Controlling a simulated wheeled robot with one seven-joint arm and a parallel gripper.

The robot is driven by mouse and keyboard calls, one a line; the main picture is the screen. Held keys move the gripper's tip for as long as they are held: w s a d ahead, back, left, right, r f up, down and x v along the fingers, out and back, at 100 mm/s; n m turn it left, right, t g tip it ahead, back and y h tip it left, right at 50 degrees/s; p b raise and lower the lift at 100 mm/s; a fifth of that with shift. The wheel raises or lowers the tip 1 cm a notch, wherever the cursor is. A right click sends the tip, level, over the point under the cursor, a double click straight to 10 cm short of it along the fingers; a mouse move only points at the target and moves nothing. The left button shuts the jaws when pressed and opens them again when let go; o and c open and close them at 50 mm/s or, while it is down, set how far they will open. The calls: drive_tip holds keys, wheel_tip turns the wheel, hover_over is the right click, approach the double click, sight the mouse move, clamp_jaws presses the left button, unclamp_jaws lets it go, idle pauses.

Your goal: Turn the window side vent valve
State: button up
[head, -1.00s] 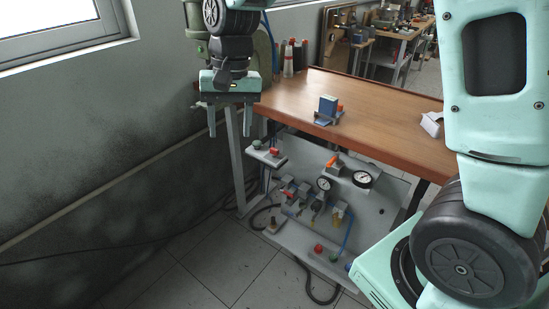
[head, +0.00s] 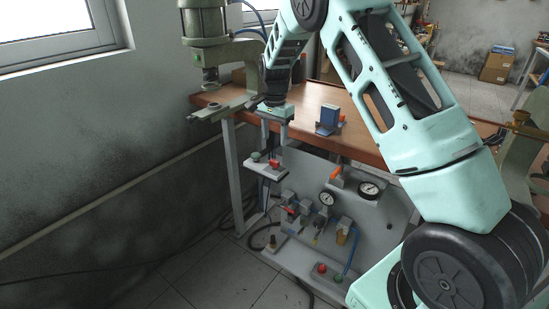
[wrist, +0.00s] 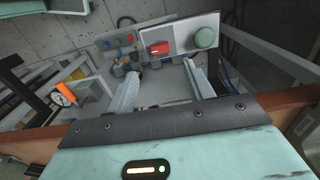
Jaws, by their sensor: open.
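Which part is the window side vent valve is not certain. Nearest my gripper (head: 274,146) is a small pale ledge (head: 252,169) on the window side, carrying a red block-like handle (head: 274,163) and a round green knob (head: 256,156). In the wrist view the red handle (wrist: 160,48) lies just beyond and between my finger ends, with the green knob (wrist: 205,38) to its right. My gripper is open, pointing down in front of the bench edge, empty. No contact shows. A lower red-handled fitting (head: 290,210) sits on the grey panel (head: 375,225).
The wooden bench top (head: 315,97) is just behind my gripper, with a green press (head: 205,60) at its left. A table leg (head: 233,175) stands at left. Hoses lie on the floor.

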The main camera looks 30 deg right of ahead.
sight(274, 161)
wheel_tip(274, 161, down, 9)
drive_tip(key=shift+r, duration=0.1)
idle(0.3)
drive_tip(key=c, duration=1)
